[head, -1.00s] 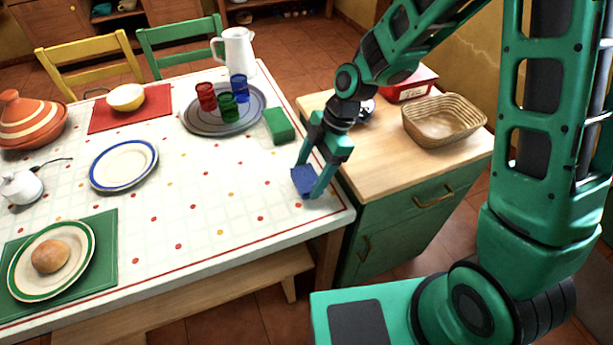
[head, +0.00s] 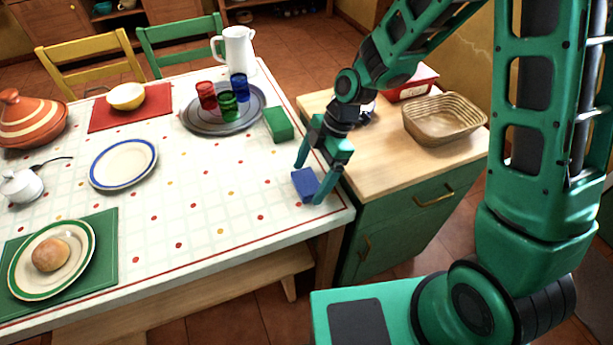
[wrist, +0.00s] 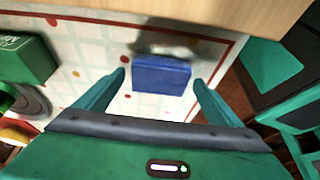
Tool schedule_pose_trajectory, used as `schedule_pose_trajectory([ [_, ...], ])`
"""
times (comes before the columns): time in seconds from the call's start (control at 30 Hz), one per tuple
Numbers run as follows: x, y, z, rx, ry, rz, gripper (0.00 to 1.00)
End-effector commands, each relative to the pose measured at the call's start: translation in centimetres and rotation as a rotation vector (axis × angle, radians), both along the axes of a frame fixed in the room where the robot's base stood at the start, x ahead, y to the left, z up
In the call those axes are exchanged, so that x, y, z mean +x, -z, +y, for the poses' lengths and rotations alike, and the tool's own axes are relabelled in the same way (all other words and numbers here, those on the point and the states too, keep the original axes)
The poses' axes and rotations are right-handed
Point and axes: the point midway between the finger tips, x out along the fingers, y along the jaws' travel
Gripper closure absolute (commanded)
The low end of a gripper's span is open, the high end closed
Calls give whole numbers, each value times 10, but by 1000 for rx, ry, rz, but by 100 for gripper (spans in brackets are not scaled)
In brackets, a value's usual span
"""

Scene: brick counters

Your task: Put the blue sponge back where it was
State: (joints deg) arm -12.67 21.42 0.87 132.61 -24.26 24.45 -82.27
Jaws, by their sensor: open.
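The blue sponge (head: 305,183) rests at the right edge area of the tablecloth, near the table's front right corner. In the wrist view the blue sponge (wrist: 161,75) lies between and slightly beyond my two fingertips, with a gap on each side. My gripper (head: 308,184) is open around the sponge, pointing down at the table. It also shows in the wrist view (wrist: 160,77). A green sponge-like block (head: 279,125) sits further back on the table, beside the tray.
A round tray (head: 194,128) holds red, green and blue glasses. A white pitcher (head: 236,50) stands behind it. The wooden-topped cabinet (head: 375,150) adjoins the table on the right, bearing a basket (head: 444,119) and a red box (head: 413,84). The tablecloth left of the sponge is clear.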

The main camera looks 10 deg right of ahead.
Motion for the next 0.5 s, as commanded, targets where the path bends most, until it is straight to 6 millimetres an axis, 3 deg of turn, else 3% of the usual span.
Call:
schedule_pose_trajectory([
  [0.5,11,-86,-34,1,3,-5,12],
])
